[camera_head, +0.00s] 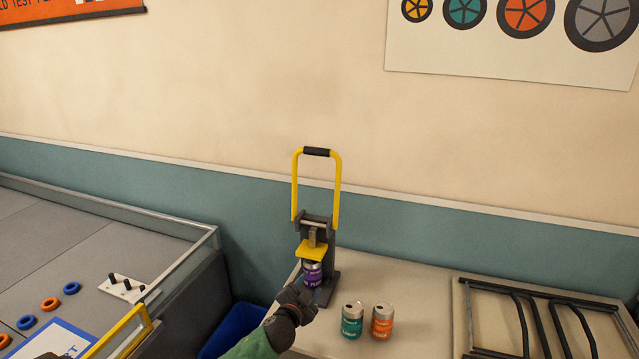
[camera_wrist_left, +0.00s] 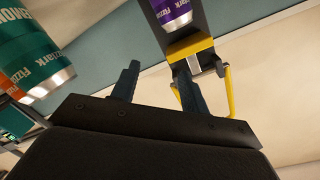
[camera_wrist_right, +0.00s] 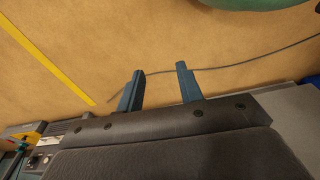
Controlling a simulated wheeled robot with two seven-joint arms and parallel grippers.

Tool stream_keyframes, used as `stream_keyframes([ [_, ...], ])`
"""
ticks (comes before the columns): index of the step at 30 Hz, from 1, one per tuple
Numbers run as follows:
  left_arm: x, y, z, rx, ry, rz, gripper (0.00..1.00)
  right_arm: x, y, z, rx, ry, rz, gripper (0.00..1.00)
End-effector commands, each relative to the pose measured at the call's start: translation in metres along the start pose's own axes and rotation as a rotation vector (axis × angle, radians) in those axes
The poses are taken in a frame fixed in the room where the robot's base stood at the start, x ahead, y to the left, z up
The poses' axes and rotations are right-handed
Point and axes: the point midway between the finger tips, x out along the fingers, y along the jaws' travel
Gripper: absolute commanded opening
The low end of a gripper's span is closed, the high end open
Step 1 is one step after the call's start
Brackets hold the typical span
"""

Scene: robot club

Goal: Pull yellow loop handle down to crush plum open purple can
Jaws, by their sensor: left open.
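The yellow loop handle (camera_head: 338,190) with a black grip stands upright on the can crusher (camera_head: 327,262) on the table. The purple can (camera_head: 312,274) stands in the crusher beneath its yellow press block (camera_head: 312,250). The can also shows in the left wrist view (camera_wrist_left: 176,14), apart from the fingers. My left gripper (camera_head: 303,292) is at the front of the crusher, close to the purple can and well below the handle. It is open and empty in the left wrist view (camera_wrist_left: 157,82). My right gripper (camera_wrist_right: 158,85) is open and empty over a tan floor, away from the crusher.
A teal can (camera_head: 352,320) and an orange can (camera_head: 382,321) stand on the table (camera_head: 430,285), right of my left gripper. A black metal rack (camera_head: 540,310) lies at the right. A blue bin (camera_head: 235,328) stands left of the table. A walled grey field (camera_head: 90,250) is at the left.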

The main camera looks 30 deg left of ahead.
Motion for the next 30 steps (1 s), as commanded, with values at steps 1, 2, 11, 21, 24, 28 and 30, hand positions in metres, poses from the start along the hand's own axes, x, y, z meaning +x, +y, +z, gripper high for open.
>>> stream_keyframes([
  [1,0.016,-0.025,-0.017,0.045,0.075,-0.022,0.45,0.000,-0.001,0.000,0.001,0.000,-0.001,0.36],
  [2,0.025,-0.039,-0.028,0.070,0.124,-0.032,0.45,0.000,-0.002,0.000,0.001,0.000,-0.002,0.36],
  [11,0.080,-0.166,-0.134,0.408,0.557,-0.030,0.45,-0.002,-0.013,-0.004,0.008,0.004,-0.014,0.36],
  [21,0.099,-0.275,-0.198,0.805,0.762,0.131,0.45,-0.003,-0.017,-0.006,0.011,0.005,-0.018,0.36],
  [24,0.100,-0.292,-0.203,0.864,0.768,0.165,0.45,-0.003,-0.014,-0.006,0.009,0.005,-0.014,0.36],
  [28,0.101,-0.300,-0.206,0.894,0.770,0.185,0.45,-0.004,-0.007,-0.005,0.004,0.004,-0.007,0.36],
  [30,0.102,-0.300,-0.208,0.897,0.770,0.186,0.45,-0.005,-0.003,-0.004,0.001,0.007,-0.003,0.36],
])
